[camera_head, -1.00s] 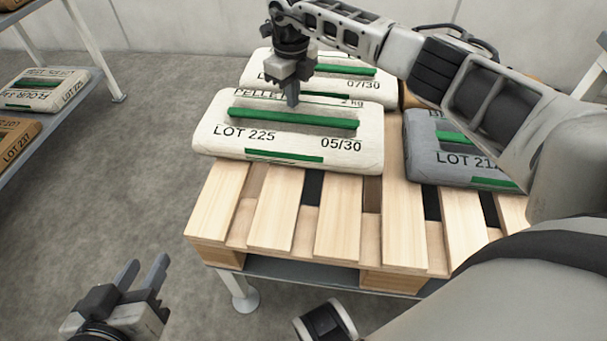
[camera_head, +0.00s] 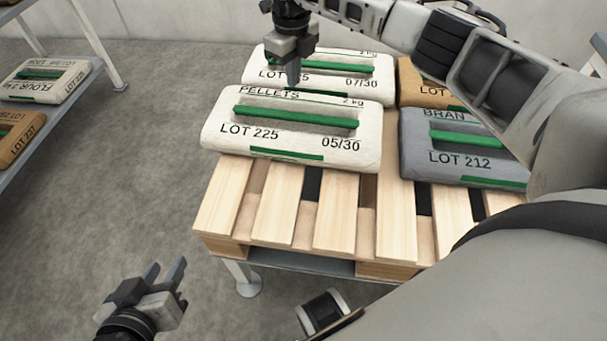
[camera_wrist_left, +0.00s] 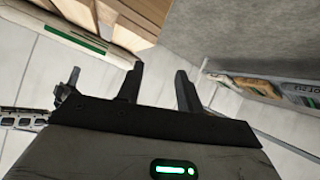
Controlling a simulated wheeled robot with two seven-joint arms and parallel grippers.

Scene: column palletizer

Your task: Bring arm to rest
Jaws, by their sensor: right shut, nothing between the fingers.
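My right gripper (camera_head: 293,78) is shut and empty, pointing down in the head view. It shows over the boundary between the front white PELLETS bag (camera_head: 290,125) and the white bag (camera_head: 318,72) behind it, apparently above them. My right arm reaches in from the right edge. My left gripper (camera_head: 167,265) is open and empty at the lower left, over the floor in front of the pallet. Its two separated fingers also show in the left wrist view (camera_wrist_left: 159,72), with nothing between them.
A grey BRAN bag (camera_head: 455,160) and a brown bag (camera_head: 420,88) lie on the wooden pallet's (camera_head: 330,215) right side. The pallet's front slats are bare. A shelf (camera_head: 75,100) at the left holds a FLOUR bag (camera_head: 45,80) and a brown bag (camera_head: 15,140). Floor between is clear.

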